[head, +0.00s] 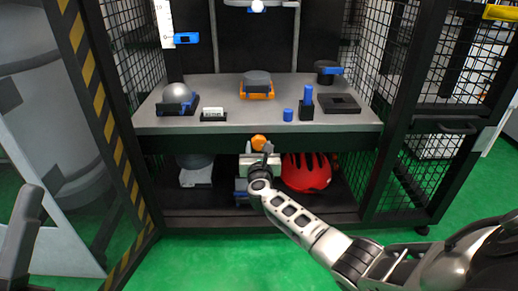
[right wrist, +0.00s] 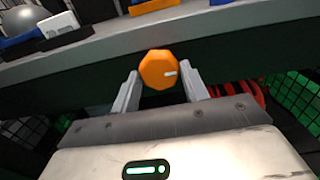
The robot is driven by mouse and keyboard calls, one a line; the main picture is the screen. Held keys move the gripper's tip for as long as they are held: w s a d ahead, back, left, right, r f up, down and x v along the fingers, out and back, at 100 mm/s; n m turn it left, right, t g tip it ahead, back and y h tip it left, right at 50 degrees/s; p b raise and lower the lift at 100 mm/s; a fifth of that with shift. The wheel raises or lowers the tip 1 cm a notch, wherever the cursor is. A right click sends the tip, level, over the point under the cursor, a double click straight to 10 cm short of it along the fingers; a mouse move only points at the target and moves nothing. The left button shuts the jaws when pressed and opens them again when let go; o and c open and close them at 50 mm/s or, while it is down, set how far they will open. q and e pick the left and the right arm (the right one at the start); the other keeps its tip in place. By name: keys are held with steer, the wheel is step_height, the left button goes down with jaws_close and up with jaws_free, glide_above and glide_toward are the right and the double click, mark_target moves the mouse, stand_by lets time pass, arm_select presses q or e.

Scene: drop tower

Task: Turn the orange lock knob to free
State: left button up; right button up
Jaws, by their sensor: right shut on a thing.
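The orange lock knob (head: 258,141) is a faceted knob on the dark front face under the grey worktop. In the right wrist view the knob (right wrist: 157,70) shows a short white mark on its face, pointing right. My right gripper (head: 259,151) reaches up to the knob from below, and it also shows in the right wrist view (right wrist: 160,86). Its two grey fingers stand on either side of the knob and are shut on it. The finger contact at the knob's sides is partly hidden. My left gripper is not in view.
On the worktop (head: 225,127) stand a grey dome (head: 178,93), an orange-based block (head: 257,82), a small blue cylinder (head: 288,115) and a dark square plate (head: 340,103). A red helmet (head: 307,173) lies on the lower shelf. Mesh panels (head: 448,65) flank the bench.

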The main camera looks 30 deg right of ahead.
steer(key=shift+n, duration=0.4)
steer(key=n+p, duration=0.2)
steer(key=n, duration=0.5)
steer(key=shift+s+n+p, duration=0.1)
steer(key=shift+n+p, duration=0.2)
steer(key=shift+n, duration=0.1)
steer(key=n+p, duration=0.1)
steer(key=n, duration=0.2)
steer(key=shift+d+n, duration=0.1)
steer(key=shift+n, duration=0.2)
steer(key=n, duration=0.2)
steer(key=shift+n+p, duration=0.3)
steer(key=shift+p, duration=0.05)
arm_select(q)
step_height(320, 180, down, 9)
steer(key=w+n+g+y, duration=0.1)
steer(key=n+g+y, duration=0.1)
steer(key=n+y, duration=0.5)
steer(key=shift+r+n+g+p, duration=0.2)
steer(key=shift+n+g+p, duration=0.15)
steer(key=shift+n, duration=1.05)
arm_select(e)
steer(key=shift+n, duration=1.6)
